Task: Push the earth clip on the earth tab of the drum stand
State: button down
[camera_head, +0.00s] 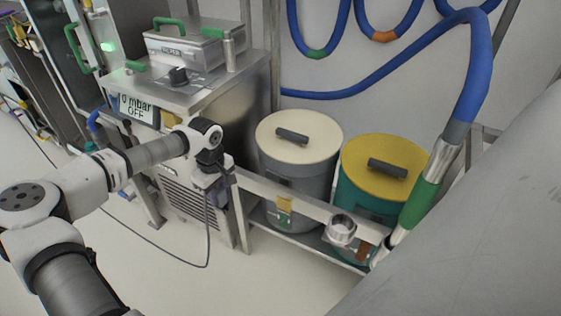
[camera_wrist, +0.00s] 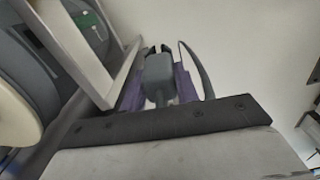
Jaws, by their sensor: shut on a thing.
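My gripper (camera_head: 211,198) is beside the left end of the drum stand (camera_head: 300,201), in front of the steel cabinet. In the wrist view its purple fingers (camera_wrist: 159,90) are shut on the earth clip (camera_wrist: 160,74), a grey body with dark jaws pointing away from the wrist. A thin dark cable (camera_head: 207,240) hangs from the gripper to the floor; it loops beside the clip in the wrist view (camera_wrist: 198,66). A stand bar (camera_wrist: 78,45) lies close to the left of the clip, apparently apart from it. I cannot make out the earth tab with certainty.
A cream-lidded drum (camera_head: 298,165) and a yellow-lidded drum (camera_head: 380,175) stand behind the front rail. A steel cup (camera_head: 341,229) and a brown patch (camera_head: 364,249) are at its right. A blue hose (camera_head: 472,80) comes down at right. Floor in front is clear.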

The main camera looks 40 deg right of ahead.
jog(key=s+d+r+n+b, duration=0.1)
jog(key=s+d+r, duration=0.45)
jog(key=d, duration=0.25)
jog(key=s+d+r+b, duration=0.2)
jog(key=s+d+r, duration=0.2)
jog(key=d+r, duration=0.3)
notch_tip(320, 180, down, 6)
jog(key=d+b, duration=0.1)
jog(key=b, duration=0.2)
jog(key=shift+f, duration=0.1)
jog(key=shift+f+b, duration=0.8)
jog(key=shift+f, duration=0.7)
jog(key=shift+f, duration=0.1)
jog(key=shift+f+b, duration=0.6)
jog(key=shift+f, duration=0.4)
jog(key=shift+f+b, duration=0.45)
jog(key=shift+f, duration=0.65)
